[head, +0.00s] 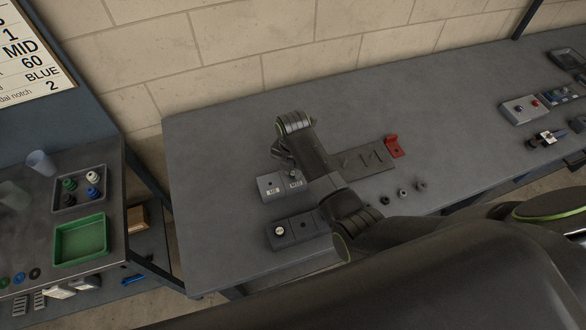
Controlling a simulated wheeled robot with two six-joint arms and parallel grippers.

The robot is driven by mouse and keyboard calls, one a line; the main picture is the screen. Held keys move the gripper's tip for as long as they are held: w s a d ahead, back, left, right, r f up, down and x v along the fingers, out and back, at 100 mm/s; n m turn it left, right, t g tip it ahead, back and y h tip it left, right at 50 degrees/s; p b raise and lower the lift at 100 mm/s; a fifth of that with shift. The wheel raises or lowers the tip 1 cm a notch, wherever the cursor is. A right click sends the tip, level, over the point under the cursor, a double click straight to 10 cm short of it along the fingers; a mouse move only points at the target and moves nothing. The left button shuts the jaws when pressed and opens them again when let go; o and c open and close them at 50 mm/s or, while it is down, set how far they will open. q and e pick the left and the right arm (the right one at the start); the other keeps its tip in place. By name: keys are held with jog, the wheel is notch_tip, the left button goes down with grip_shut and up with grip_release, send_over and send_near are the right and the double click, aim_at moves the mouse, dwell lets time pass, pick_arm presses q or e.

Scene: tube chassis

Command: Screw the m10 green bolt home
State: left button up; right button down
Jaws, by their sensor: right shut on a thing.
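My right gripper (288,161) points down over the back of a grey block pair, with my right arm coming in from the right above it. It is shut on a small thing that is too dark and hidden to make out. I cannot pick out the green bolt. The left labelled block (271,187) and the right labelled block (295,183) stand side by side just below the gripper, partly hidden by my arm. Their labels are too small to read surely. My left gripper is not in view.
Another grey block (280,233) with a round white-topped piece stands nearer. A dark plate (372,172), a red bracket (394,147) and several dark nuts (403,193) lie right of my arm. A green tray (82,240) sits on the left bench. The table's back left is clear.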

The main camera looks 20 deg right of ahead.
jog(key=shift+m, duration=0.9)
jog(key=shift+m, duration=1.2)
jog(key=shift+f+m, duration=0.1)
jog(key=shift+m, duration=1.3)
jog(key=shift+m, duration=0.5)
jog(key=m, duration=0.4)
